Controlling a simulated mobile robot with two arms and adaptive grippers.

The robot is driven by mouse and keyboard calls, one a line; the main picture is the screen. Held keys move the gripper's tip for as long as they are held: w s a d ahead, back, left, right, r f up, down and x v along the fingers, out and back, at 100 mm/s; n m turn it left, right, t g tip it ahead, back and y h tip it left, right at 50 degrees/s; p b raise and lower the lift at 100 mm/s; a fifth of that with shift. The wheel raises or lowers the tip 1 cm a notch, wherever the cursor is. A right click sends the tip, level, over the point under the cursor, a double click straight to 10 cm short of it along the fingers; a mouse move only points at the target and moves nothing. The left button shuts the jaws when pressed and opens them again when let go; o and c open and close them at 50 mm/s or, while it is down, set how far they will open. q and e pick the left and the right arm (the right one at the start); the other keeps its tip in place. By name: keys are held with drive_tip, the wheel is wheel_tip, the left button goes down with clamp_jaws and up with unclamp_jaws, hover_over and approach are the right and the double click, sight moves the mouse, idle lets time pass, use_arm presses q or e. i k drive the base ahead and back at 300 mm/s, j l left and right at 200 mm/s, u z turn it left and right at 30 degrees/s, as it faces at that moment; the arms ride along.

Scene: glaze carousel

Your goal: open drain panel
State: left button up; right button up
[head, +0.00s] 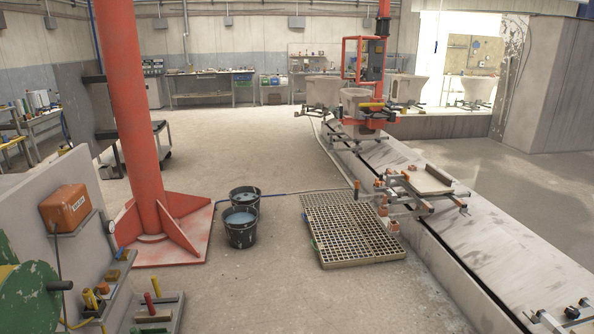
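The drain panel appears to be the beige grid grate (345,228), which lies flat on the concrete floor right of centre. Its right side is close to the long low conveyor-like track (440,225). Small dark and orange parts at the track's edge partly overlap the grate's right side. I cannot tell whether the grate has a handle or hinge. Neither of my grippers is in view.
Two dark buckets (240,228) of bluish liquid stand left of the grate, beside a red column (130,130) with a finned base. A thin hose (300,190) runs past the grate's far edge. Bare floor (300,295) lies in front.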

sight(321, 248)
drive_tip(key=i+u, duration=0.15)
drive_tip(key=i, duration=0.8)
drive_tip(key=i+l+u, duration=0.1)
drive_tip(key=i, duration=0.85)
